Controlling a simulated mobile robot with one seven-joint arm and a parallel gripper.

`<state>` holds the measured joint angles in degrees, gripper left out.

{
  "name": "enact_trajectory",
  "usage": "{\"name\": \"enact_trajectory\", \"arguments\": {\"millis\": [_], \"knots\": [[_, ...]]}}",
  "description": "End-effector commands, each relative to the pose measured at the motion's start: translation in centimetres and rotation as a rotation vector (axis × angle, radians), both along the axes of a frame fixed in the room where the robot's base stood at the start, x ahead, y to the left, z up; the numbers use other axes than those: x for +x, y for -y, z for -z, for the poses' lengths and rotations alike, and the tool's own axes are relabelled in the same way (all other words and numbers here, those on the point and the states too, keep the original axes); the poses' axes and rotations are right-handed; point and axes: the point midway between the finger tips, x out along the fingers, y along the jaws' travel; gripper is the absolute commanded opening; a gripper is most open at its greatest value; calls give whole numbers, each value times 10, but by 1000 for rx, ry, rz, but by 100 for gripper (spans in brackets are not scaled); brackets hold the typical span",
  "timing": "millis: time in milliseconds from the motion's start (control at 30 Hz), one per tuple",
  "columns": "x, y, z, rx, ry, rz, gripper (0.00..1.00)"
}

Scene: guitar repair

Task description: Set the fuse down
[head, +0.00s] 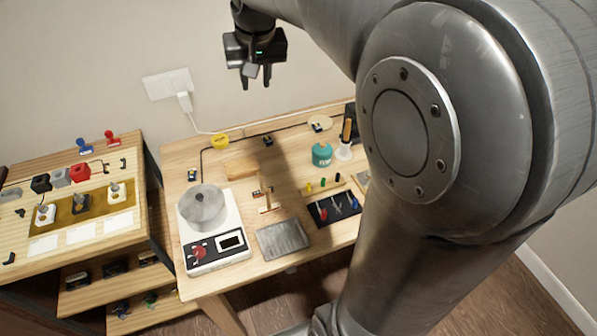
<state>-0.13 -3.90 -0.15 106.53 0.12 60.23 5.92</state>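My gripper (257,82) hangs high at the top of the head view, in front of the wall and above the back of the workbench. Its two dark fingers point down with a visible gap between them. A small grey piece shows near the fingers; I cannot tell whether it is part of the gripper. I cannot pick out the fuse for certain. Several small coloured pieces (323,183), yellow and green among them, stand in a row on the wooden bench (215,285), too small to identify.
A white device with a round grey pan (203,207) stands on the bench's left. A grey tray (283,240), a black tray with tools (318,215) and a teal jar (321,154) are to its right. A second bench (125,220) is at left. My arm hides the right side.

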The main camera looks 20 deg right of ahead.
Motion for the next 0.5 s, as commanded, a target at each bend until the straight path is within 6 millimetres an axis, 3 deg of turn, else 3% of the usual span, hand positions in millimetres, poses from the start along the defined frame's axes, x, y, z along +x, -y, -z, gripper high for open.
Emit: {"name": "enact_trajectory", "arguments": {"millis": [33, 233, 500], "knots": [[-22, 0, -4, -2, 18, -7, 30], [-95, 0, -1, -13, 76, -36, 30], [-184, 0, 27, -31, 150, -74, 30]]}}
